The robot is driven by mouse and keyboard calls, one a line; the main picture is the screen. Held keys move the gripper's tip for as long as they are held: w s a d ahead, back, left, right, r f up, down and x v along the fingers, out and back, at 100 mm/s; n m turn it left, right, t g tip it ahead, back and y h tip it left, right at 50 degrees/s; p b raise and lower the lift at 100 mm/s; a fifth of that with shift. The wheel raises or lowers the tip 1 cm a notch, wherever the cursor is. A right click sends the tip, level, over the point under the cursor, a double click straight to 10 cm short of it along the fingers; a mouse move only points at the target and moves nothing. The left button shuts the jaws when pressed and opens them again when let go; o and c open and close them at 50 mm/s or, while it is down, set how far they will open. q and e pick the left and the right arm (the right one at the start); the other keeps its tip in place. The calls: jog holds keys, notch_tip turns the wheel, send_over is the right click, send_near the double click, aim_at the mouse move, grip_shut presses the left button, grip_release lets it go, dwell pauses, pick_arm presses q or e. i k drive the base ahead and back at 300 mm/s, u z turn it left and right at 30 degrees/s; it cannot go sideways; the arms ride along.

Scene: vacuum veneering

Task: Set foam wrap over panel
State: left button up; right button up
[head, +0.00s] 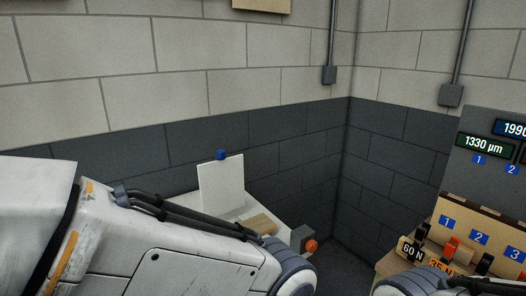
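A thin white upright sheet (221,185) with a blue knob (221,155) at its top edge stands on a white surface (226,211) in the middle of the head view. I cannot tell whether this sheet is the panel or the foam wrap. A tan block (258,223) lies just right of the sheet's foot. My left arm crosses the lower left and hides part of the white surface; its gripper is out of view. Only a link of my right arm shows at the bottom right, and its gripper is out of view.
A grey box with an orange-red button (310,246) sits at the white surface's right end. At right, a grey board carries a 1330 µm display (484,145); below it are numbered slots, coloured levers and a 60 N label (411,251). Block walls meet in a corner behind.

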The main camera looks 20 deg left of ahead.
aim_at(221, 180)
jog(key=z, duration=0.05)
jog(key=k, duration=1.15)
jog(key=u, duration=0.5)
jog(key=i, duration=1.5)
jog(key=z, duration=0.7)
